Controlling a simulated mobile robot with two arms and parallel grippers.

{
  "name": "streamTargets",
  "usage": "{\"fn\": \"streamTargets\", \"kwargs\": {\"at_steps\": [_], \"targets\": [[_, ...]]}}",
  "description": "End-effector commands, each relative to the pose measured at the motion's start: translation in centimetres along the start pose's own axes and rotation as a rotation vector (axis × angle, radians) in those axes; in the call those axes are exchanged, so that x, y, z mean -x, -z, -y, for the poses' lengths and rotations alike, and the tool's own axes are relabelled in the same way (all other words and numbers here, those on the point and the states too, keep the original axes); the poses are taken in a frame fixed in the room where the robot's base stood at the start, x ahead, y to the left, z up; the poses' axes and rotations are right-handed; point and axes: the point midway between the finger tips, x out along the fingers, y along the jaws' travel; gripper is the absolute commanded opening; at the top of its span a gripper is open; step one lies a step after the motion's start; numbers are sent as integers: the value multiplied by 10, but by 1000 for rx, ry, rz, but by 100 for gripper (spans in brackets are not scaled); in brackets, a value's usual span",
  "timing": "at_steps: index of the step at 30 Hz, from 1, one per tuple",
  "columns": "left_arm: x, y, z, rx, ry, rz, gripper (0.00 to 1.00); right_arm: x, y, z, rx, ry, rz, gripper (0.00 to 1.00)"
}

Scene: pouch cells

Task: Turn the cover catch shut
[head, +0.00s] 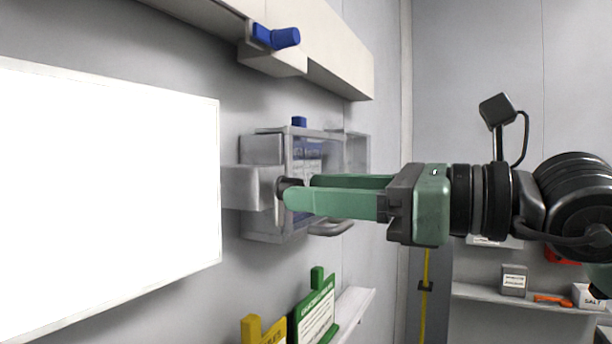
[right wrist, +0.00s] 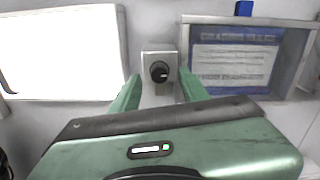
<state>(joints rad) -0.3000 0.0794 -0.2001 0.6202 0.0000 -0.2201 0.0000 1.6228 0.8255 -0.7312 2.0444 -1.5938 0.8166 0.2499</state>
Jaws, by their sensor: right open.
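The catch is a dark round knob (right wrist: 160,72) on a grey block (right wrist: 159,92) on the wall, beside the framed cover. A light pointer mark shows on the knob in the right wrist view. In the head view the knob (head: 289,183) is partly hidden by my fingers. The grey-framed clear cover (head: 290,150) has a blue and white notice (right wrist: 238,62) behind it. My right gripper (head: 300,188) is open, its green fingers pointing at the knob, with the tips on either side of it. I cannot tell whether they touch it. My left gripper is out of view.
A bright white panel (head: 110,190) is on the wall at left. A blue handle (head: 276,37) sits on a rail above. Below are green (head: 316,310) and yellow (head: 262,332) tags by a ledge. A shelf (head: 520,298) with small boxes is behind my arm.

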Motion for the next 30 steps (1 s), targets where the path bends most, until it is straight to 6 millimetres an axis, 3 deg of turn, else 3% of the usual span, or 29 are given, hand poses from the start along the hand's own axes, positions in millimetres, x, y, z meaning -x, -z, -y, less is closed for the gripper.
{"fn": "streamTargets", "kwargs": {"at_steps": [6,14,19,20,30], "targets": [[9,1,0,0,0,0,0,-20,-1,0,-1,-1,0,45],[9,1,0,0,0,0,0,-22,0,0,-1,0,2,45],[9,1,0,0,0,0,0,-21,0,0,-1,0,2,3],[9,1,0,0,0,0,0,-21,0,0,-1,0,2,0],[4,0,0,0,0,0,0,-21,1,0,31,0,1,0]]}}
